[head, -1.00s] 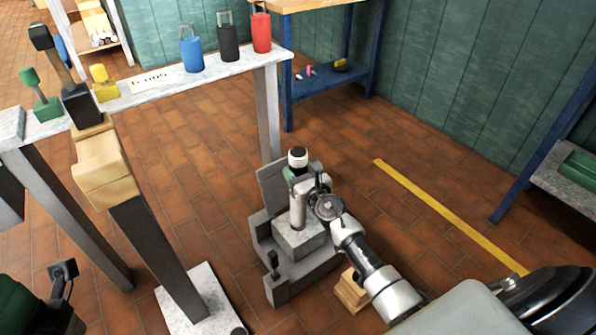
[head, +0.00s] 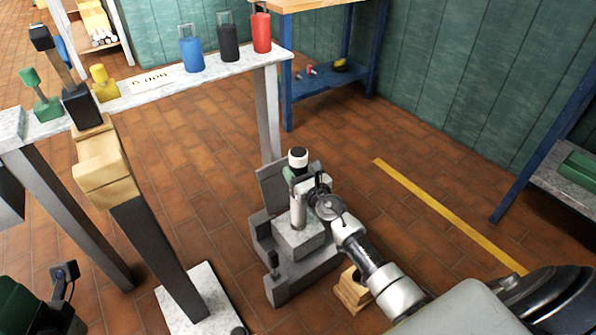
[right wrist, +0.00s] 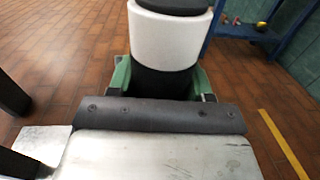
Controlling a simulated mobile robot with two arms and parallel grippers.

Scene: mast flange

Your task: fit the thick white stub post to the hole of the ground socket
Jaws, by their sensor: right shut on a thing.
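The thick white stub post (head: 298,160), with a black top and a black lower band, is upright in my right gripper (head: 294,176). In the right wrist view the post (right wrist: 168,40) fills the top middle, and the gripper's green fingers (right wrist: 160,82) are shut on its black part. A pale upright cylinder (head: 298,210) shows directly below, above a grey block. I cannot tell whether it belongs to the post or the socket. The stepped grey block (head: 292,278) on the floor looks like the ground socket. Its hole is hidden. My left gripper may be the dark piece (head: 65,272) at lower left.
A black mast (head: 155,245) with a wooden block stands on a pale plate left of the grey block. Behind is a long bench (head: 215,75) with blue, black and red canisters. A small wooden block (head: 352,290) lies beside my right arm. Floor is clear toward the yellow line (head: 440,208).

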